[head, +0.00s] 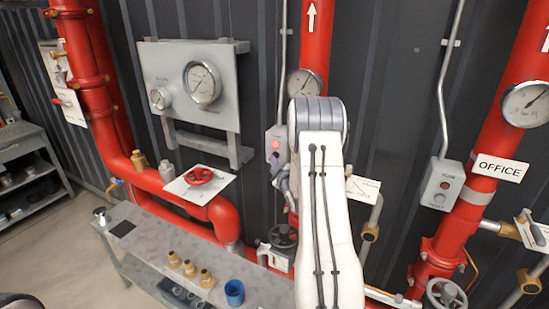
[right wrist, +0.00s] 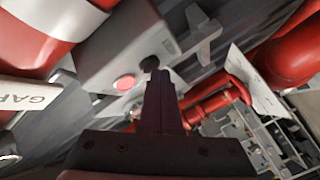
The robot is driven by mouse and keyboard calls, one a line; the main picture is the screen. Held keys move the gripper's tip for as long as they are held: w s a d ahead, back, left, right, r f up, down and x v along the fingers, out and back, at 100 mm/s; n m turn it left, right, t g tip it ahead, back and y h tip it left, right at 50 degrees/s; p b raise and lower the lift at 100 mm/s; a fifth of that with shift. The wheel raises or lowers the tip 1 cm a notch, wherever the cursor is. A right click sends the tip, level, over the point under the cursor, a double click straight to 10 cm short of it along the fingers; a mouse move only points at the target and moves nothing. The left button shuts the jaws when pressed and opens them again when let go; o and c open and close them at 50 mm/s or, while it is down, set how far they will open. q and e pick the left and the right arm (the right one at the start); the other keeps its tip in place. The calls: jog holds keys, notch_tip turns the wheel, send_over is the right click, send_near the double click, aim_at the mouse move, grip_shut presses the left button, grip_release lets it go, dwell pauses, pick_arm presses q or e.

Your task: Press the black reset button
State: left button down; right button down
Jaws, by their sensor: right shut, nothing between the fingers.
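My right gripper (head: 277,163) is shut and empty at the lower part of the box. In the right wrist view its fingertips (right wrist: 157,74) are right at the black button and overlap its edge; I cannot tell whether they touch. My left gripper is not in view.
A gauge panel (head: 190,85) hangs on the wall at left.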

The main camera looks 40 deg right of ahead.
jog(key=shift+d, duration=0.2)
dwell(0.5)
jog(key=shift+s+a+b, duration=0.3)
jog(key=shift+a+b, duration=0.2)
jog(key=shift+a, duration=0.35)
jog(key=a, duration=0.1)
jog(key=s+a+b, duration=0.1)
jog(key=a, duration=0.1)
jog(key=s+a, duration=0.1)
jog(key=shift+a+b, duration=0.35)
jog(key=shift+b, duration=0.05)
jog(key=shift+w, duration=0.1)
dwell(0.4)
